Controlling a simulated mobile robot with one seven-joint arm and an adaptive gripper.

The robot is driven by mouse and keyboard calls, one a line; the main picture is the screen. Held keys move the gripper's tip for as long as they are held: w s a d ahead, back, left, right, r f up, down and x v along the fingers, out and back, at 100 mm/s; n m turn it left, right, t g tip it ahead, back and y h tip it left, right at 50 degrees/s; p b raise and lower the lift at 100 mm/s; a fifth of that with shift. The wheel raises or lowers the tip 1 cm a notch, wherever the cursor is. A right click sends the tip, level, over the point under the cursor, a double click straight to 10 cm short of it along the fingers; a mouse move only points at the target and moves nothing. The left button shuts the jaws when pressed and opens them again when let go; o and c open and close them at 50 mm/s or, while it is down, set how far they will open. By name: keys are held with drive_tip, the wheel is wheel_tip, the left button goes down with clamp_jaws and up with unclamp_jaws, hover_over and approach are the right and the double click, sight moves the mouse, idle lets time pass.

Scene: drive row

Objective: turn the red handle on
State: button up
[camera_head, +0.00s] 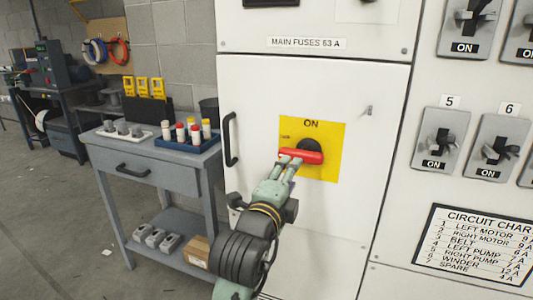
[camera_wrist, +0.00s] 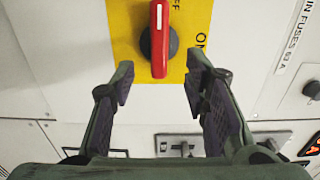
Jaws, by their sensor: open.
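The red handle (camera_head: 312,157) lies level across a dark round knob on a yellow plate (camera_head: 330,172) on the white cabinet door. ON is printed above it in the head view, and a small label, partly hidden, is at its left. In the wrist view the red handle (camera_wrist: 159,40) stands upright in the picture, pointing toward the partly cut-off OFF lettering, with ON at the right. My gripper (camera_head: 291,158) is in front of the handle in the head view. In the wrist view my gripper (camera_wrist: 160,72) is open, fingers apart on either side of the handle's lower end, with visible gaps.
A black door pull (camera_head: 229,139) is left of the plate. A grey workbench (camera_head: 160,178) with bottles in a blue tray (camera_head: 188,143) stands at the left. Breaker switches (camera_head: 440,138) and a circuit chart (camera_head: 475,248) are on the right panel. Open floor lies at far left.

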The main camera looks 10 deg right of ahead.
sight(303, 157)
drive_tip(key=p+x, duration=0.2)
drive_tip(key=x, duration=0.8)
drive_tip(key=shift+w+d+p, duration=0.25)
drive_tip(key=shift+d+p, duration=0.05)
drive_tip(key=shift+d, duration=0.1)
clamp_jaws()
